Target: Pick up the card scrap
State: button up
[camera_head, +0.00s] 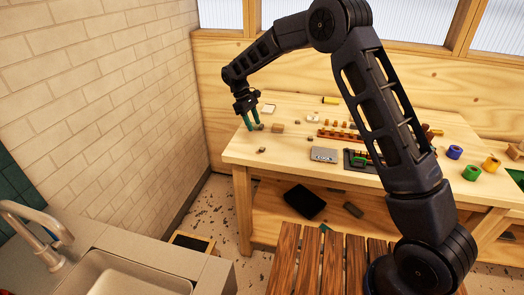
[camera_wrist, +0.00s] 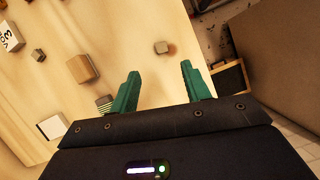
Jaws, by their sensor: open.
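My gripper (camera_head: 252,128) is open and empty above the back left part of the wooden table. Its green fingers also show in the wrist view (camera_wrist: 159,80), spread apart. A small grey-brown piece (camera_wrist: 161,47) lies on the table beyond the fingertips, in line with the gap between them. It seems to be the small piece (camera_head: 262,150) near the table's left front edge in the head view. A flat pale piece (camera_head: 268,108) lies behind the gripper. I cannot tell for sure which of these is the card scrap. Nothing is between the fingers.
A brown block (camera_wrist: 82,68) and a striped piece (camera_wrist: 103,103) lie left of the fingers in the wrist view. A white lettered block (camera_wrist: 8,38) is farther left. A grey metal plate (camera_head: 324,155) and coloured rolls (camera_head: 455,152) lie to the right. The brick wall (camera_head: 110,90) is left.

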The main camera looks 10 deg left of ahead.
aim_at(261, 148)
jog(key=shift+a+x, duration=0.2)
jog(key=shift+x, duration=2.55)
jog(key=shift+a+x, duration=0.25)
jog(key=shift+x, duration=2.55)
jog(key=shift+f, duration=0.15)
grip_shut()
